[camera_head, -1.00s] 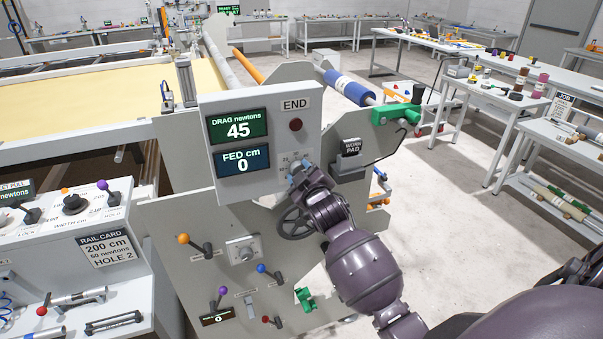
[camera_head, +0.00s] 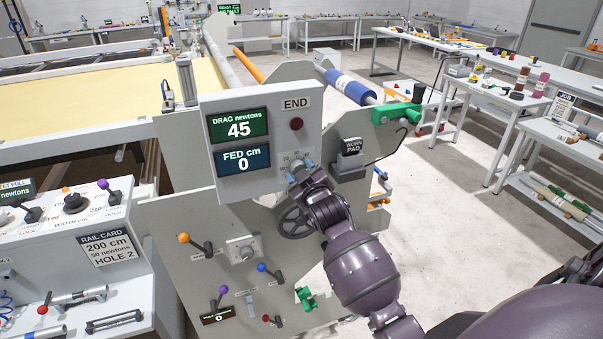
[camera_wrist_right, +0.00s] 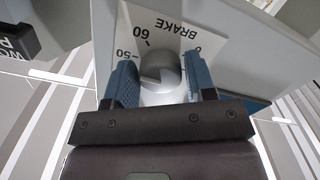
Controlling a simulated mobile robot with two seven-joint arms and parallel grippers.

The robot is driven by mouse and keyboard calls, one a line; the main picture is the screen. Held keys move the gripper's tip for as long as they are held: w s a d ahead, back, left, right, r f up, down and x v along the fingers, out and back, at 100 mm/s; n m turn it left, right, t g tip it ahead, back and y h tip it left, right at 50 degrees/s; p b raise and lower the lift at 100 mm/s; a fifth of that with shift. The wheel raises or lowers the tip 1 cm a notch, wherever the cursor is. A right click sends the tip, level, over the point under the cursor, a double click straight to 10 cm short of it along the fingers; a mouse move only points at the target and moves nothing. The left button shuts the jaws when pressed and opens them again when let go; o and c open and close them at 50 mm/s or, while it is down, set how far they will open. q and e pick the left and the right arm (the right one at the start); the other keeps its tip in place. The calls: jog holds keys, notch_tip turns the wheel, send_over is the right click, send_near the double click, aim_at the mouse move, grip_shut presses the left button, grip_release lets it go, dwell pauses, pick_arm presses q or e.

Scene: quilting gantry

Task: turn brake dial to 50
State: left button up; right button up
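The brake dial is a round grey knob (camera_wrist_right: 160,70) on a white scale plate marked BRAKE, with 50 and 60 readable in the right wrist view. Its other marks are partly hidden by a finger. My right gripper (camera_wrist_right: 161,86) is open, with one blue finger on each side of the knob and small gaps showing. In the head view my right gripper (camera_head: 299,171) is at the lower right of the grey control panel (camera_head: 217,110). The drag display (camera_head: 239,126) on that panel reads 45 newtons. My left gripper is not in view.
The display below (camera_head: 243,160) reads FED 0 cm, and a dark red button (camera_head: 296,124) sits above the dial. A handwheel (camera_head: 294,222) is just below my right gripper. The worn pad box (camera_head: 350,153) is close on the right. Several levers stand lower on the plate.

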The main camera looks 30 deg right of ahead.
jog(key=shift+o, duration=1.4)
jog(key=b+v, duration=0.1)
jog(key=v, duration=0.9)
jog(key=shift+s+a, duration=0.2)
jog(key=shift+s, duration=0.15)
